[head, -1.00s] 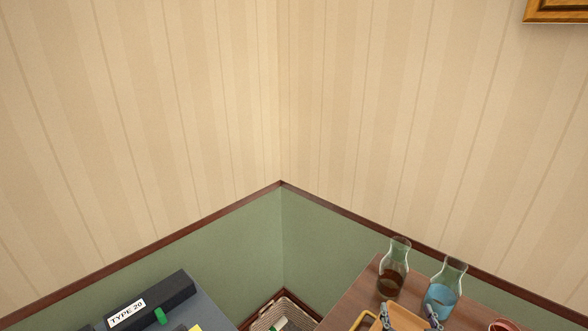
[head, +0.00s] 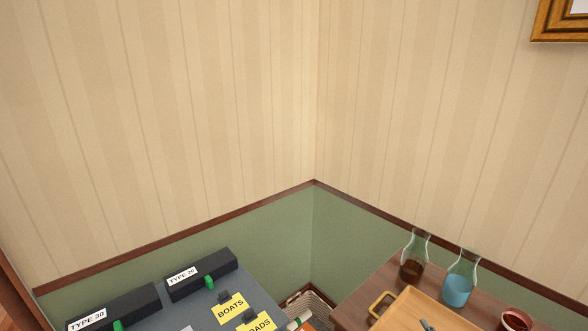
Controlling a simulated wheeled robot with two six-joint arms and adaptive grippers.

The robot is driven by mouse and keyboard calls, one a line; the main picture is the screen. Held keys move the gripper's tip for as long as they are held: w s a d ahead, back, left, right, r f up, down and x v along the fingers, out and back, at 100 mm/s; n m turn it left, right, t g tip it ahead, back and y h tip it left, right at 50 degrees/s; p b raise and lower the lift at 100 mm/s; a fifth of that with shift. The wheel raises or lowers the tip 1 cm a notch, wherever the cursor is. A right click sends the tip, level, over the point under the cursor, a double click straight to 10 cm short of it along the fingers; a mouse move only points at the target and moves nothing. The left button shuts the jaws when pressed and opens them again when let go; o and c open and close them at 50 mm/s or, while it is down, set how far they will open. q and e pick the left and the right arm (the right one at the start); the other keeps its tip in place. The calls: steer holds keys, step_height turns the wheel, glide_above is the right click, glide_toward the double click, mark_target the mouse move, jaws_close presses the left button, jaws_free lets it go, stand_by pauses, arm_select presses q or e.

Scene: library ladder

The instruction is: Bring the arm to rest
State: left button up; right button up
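Neither of my arms shows clearly in the head view. A small grey metal piece (head: 427,325) shows over the wooden tray (head: 450,313) at the bottom edge. It looks like a fingertip of my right gripper, but too little of it shows to be sure or to tell its opening. My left gripper is out of view. The tray, with a light handle at its left end, sits on the brown table (head: 366,291) at the lower right.
Carafes with brown (head: 412,267) and blue (head: 458,288) liquid stand behind the tray, a red pot (head: 516,321) to its right. At left, a dark surface (head: 248,284) holds black boxes (head: 203,273) and yellow cards (head: 229,307). A basket (head: 313,305) stands between.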

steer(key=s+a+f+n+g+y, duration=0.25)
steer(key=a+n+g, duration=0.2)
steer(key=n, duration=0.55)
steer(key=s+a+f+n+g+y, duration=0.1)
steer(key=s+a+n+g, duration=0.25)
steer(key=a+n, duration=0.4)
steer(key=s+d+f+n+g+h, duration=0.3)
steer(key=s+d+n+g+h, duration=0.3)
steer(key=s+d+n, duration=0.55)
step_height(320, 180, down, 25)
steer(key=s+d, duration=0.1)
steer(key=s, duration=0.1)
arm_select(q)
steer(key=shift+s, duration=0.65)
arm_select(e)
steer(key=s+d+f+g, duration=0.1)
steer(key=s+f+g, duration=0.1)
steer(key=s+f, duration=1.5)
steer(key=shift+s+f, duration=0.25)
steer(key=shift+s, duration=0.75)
